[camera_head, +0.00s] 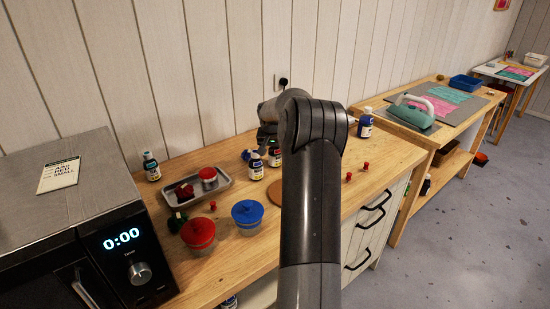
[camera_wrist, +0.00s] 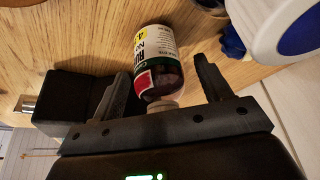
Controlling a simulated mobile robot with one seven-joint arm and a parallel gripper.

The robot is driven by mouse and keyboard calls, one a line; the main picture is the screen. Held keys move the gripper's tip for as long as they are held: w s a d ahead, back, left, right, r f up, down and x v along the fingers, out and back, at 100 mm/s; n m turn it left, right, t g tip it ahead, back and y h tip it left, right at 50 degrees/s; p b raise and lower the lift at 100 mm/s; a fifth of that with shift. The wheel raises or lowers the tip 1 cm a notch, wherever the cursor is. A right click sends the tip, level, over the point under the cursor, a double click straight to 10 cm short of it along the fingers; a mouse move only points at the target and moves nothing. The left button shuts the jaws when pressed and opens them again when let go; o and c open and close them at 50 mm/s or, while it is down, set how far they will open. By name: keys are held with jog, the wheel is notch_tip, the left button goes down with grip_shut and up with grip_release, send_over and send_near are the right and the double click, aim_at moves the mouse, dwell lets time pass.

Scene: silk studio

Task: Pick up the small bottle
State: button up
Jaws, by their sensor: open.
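In the wrist view, a small bottle (camera_wrist: 157,62) with a white cap, dark contents and a white, green, yellow and red label lies between the two fingers of my gripper (camera_wrist: 163,74). Its cap points toward the palm. The fingers are apart, with a visible gap on each side of the bottle. Small labelled bottles stand on the wooden counter there, one by the arm (camera_head: 256,166), one at the back left (camera_head: 151,166) and one to the right (camera_head: 366,123). I cannot tell which one is between the fingers.
A metal tray (camera_head: 222,183) holds red items. Small red pieces (camera_head: 349,177) lie right of my arm. A blue-and-white round object (camera_wrist: 285,25) is close to the right finger.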

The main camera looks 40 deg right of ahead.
jog(key=c, duration=1.1)
jog(key=shift+r, duration=0.1)
